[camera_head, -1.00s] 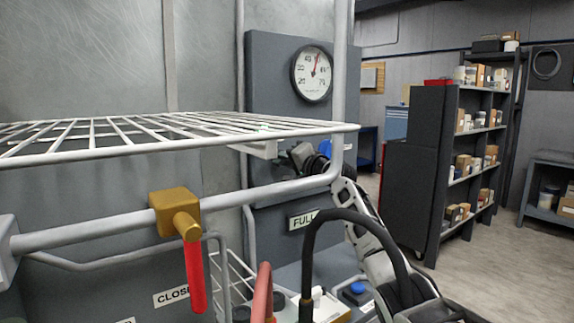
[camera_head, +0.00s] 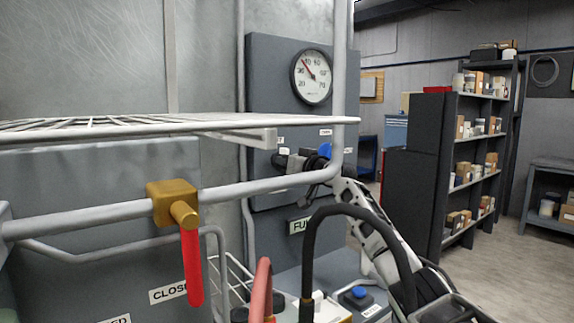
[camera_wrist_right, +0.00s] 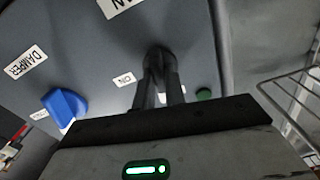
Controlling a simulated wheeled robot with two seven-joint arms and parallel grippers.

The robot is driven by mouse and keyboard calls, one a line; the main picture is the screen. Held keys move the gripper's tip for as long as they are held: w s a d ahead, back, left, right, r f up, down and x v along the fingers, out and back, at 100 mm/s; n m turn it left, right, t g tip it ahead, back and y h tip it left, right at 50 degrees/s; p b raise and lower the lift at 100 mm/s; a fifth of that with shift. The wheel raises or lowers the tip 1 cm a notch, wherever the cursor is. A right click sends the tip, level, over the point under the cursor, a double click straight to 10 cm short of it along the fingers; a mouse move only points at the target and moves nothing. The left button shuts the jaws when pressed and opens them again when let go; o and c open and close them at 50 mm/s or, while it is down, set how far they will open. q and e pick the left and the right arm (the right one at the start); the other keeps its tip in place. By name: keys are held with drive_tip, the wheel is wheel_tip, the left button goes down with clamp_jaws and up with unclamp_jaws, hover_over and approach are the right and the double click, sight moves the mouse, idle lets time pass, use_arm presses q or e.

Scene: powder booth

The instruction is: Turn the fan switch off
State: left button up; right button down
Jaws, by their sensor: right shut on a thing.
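The fan switch (camera_wrist_right: 160,52) is a small dark knob on the grey control panel (camera_wrist_right: 70,30), under a partly cropped label ending in "AN" (camera_wrist_right: 118,5) in the right wrist view. My right gripper (camera_wrist_right: 158,68) is shut on it, its two dark fingers meeting at the knob. An "ON" label (camera_wrist_right: 124,79) sits beside the fingers. In the head view my right gripper (camera_head: 288,161) reaches the panel behind the wire rack, and the switch is hidden there. Which way the switch points is hard to tell. My left gripper is not in view.
A blue damper knob (camera_wrist_right: 65,104) and a green round button or lamp (camera_wrist_right: 204,94) flank the gripper. A wire rack (camera_head: 130,125), a rail with a red-handled valve (camera_head: 190,260) and a gauge (camera_head: 311,76) are close by. Shelves (camera_head: 470,160) stand at the right.

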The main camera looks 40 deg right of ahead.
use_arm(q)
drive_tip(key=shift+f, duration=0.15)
use_arm(e)
drive_tip(key=shift+n, duration=1)
drive_tip(key=c, duration=1.5)
unclamp_jaws()
drive_tip(key=shift+o, duration=0.2)
use_arm(q)
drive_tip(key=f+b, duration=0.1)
drive_tip(key=b, duration=0.2)
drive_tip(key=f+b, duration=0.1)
drive_tip(key=b, duration=0.2)
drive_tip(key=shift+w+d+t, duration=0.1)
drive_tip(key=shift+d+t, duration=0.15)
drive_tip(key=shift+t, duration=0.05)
use_arm(e)
drive_tip(key=s+a, duration=0.1)
drive_tip(key=s, duration=1.5)
drive_tip(key=shift+a, duration=0.4)
